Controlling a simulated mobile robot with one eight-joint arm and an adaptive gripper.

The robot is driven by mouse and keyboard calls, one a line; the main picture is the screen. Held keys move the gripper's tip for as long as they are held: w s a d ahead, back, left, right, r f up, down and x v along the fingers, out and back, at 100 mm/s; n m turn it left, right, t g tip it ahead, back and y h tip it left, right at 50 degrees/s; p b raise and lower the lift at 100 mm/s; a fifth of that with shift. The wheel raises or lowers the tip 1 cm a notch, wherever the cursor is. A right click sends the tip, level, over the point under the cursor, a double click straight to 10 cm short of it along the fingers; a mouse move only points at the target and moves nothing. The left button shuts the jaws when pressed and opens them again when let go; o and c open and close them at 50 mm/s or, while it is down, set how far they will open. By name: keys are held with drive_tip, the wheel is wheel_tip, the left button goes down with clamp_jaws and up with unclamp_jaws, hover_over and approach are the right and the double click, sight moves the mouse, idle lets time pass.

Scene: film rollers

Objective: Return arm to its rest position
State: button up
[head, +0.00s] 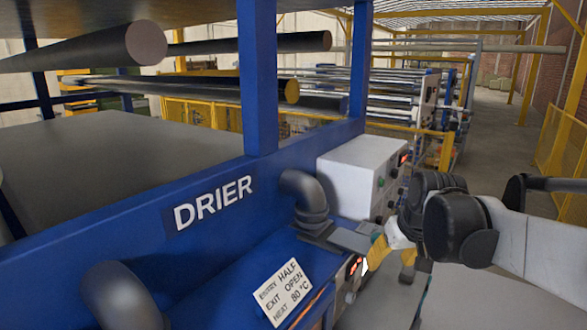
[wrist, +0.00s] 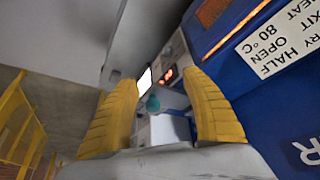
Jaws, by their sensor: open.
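My gripper (head: 387,258) is at the lower right of the head view, at the end of my white and black arm. It is beside the control end of the blue drier (head: 150,210). In the wrist view its two yellow fingers (wrist: 164,110) stand apart with nothing held between them. Past the fingers, a panel with a red lit display (wrist: 166,76) and a small teal part (wrist: 152,103) show. In the head view part of that panel is hidden by my gripper.
A white control box (head: 350,172) with buttons stands on the drier beside a dark bent pipe (head: 305,195). A label (head: 283,292) reads entry half, exit open, heat 80 °C. Rollers (head: 100,45) lie at upper left. Open floor (head: 490,135) and a yellow fence (head: 565,150) are at right.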

drive_tip(key=s+a+f+t+b, duration=0.1)
drive_tip(key=s+a+f+b, duration=0.1)
drive_tip(key=s+f+b, duration=0.6)
drive_tip(key=s+a+f+m+b, duration=0.1)
drive_tip(key=s+f+b, duration=0.8)
drive_tip(key=f, duration=0.7)
drive_tip(key=s, duration=0.3)
drive_tip(key=shift+s+a+t, duration=0.3)
drive_tip(key=shift+a+t, duration=0.05)
drive_tip(key=shift+t, duration=0.05)
drive_tip(key=shift+o, duration=0.3)
